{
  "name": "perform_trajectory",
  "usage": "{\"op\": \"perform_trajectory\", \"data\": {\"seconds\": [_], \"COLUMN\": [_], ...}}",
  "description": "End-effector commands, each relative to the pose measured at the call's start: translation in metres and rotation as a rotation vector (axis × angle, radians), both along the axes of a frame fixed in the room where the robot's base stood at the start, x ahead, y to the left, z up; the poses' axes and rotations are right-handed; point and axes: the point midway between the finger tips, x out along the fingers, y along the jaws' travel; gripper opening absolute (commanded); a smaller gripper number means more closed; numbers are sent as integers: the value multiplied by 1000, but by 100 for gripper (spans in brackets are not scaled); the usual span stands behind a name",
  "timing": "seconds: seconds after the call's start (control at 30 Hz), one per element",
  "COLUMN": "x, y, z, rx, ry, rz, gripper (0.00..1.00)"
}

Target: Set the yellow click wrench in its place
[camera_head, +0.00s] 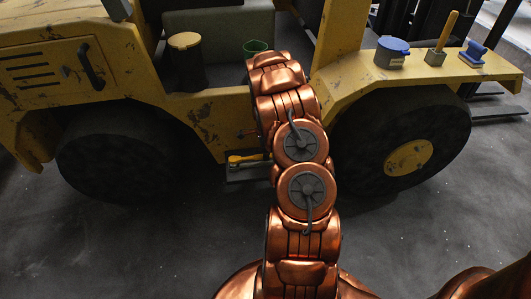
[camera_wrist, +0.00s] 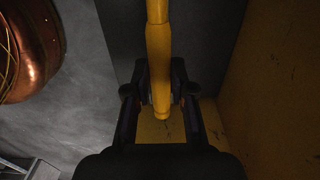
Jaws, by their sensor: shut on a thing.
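The yellow click wrench (camera_wrist: 159,60) shows in the wrist view as a yellow rod running from the top edge down between my fingers. My gripper (camera_wrist: 160,95) is shut on it near its lower end, one dark finger on each side. In the head view a yellow handle-like piece (camera_head: 245,158), likely the same wrench, shows just left of my arm at the grey step (camera_head: 250,173) of the yellow vehicle. My gripper is hidden behind my arm there. I cannot tell whether the wrench touches the step.
The yellow vehicle (camera_head: 210,125) stands across the view with large dark wheels. A dark pail with a yellow lid (camera_head: 184,60) and a green cup (camera_head: 256,47) stand on it. A blue-lidded pot (camera_head: 391,54), a yellow-handled tool (camera_head: 441,45) and a blue brush (camera_head: 473,54) stand on the right fender.

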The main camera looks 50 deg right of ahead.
Motion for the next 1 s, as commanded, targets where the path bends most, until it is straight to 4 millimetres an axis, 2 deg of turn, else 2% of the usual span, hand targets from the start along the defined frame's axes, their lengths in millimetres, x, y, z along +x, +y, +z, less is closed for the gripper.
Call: {"op": "perform_trajectory", "data": {"seconds": [0.03,0.07,0.33,0.73,1.0], "x": [0,0,0,0,0], "y": [0,0,0,0,0], "z": [0,-1,0,2,25], "rx": [0,0,0,0,-1], "ry": [0,0,0,0,0], "rz": [0,0,0,0,0], "gripper": [0,24,52,53,53]}}
